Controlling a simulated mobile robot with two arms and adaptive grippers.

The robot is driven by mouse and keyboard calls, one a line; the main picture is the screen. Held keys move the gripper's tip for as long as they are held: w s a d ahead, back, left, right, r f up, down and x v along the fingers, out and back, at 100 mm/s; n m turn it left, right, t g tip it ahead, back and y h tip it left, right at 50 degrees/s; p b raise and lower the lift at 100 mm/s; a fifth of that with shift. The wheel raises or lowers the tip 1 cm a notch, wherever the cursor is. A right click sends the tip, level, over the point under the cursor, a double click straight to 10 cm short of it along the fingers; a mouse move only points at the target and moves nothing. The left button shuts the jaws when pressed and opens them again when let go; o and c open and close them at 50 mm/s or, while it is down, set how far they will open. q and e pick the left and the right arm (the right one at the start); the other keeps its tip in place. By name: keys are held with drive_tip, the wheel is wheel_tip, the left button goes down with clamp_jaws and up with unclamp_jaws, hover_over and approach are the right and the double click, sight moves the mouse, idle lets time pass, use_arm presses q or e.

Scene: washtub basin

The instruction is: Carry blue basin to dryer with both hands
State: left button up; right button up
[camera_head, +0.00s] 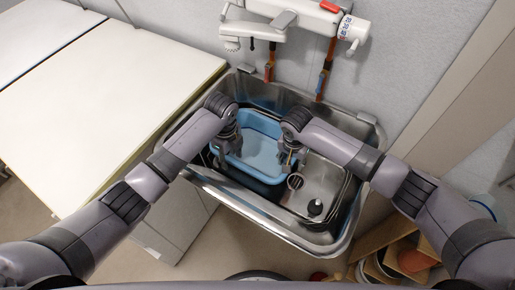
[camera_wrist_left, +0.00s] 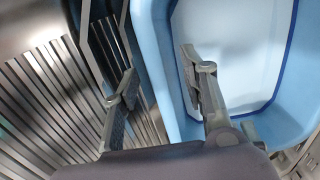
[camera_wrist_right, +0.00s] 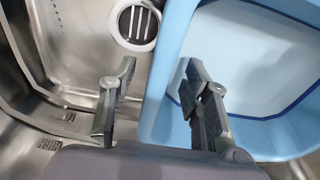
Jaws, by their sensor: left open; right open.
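The blue basin (camera_head: 262,150) sits upright inside the steel sink, filling its left and middle part. My left gripper (camera_head: 222,158) is at the basin's left wall. In the left wrist view its open fingers (camera_wrist_left: 155,85) stand either side of the basin's blue rim (camera_wrist_left: 160,60), one finger inside the basin. My right gripper (camera_head: 292,158) is at the basin's right wall. In the right wrist view its open fingers (camera_wrist_right: 158,85) straddle the rim (camera_wrist_right: 168,60), one inside and one over the sink floor. No dryer can be made out.
The steel sink (camera_head: 330,235) surrounds the basin, with a drain (camera_head: 295,182) to its right. A white wall-mounted faucet unit (camera_head: 300,14) hangs above the back edge. A white counter (camera_head: 90,100) lies to the left. A wooden shelf with bowls (camera_head: 400,258) stands at lower right.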

use_arm(q)
drive_tip(key=c, duration=0.9)
use_arm(e)
drive_tip(key=c, duration=1)
use_arm(q)
clamp_jaws()
use_arm(e)
clamp_jaws()
use_arm(q)
drive_tip(key=shift+w+r, duration=0.1)
use_arm(e)
drive_tip(key=shift+r, duration=0.1)
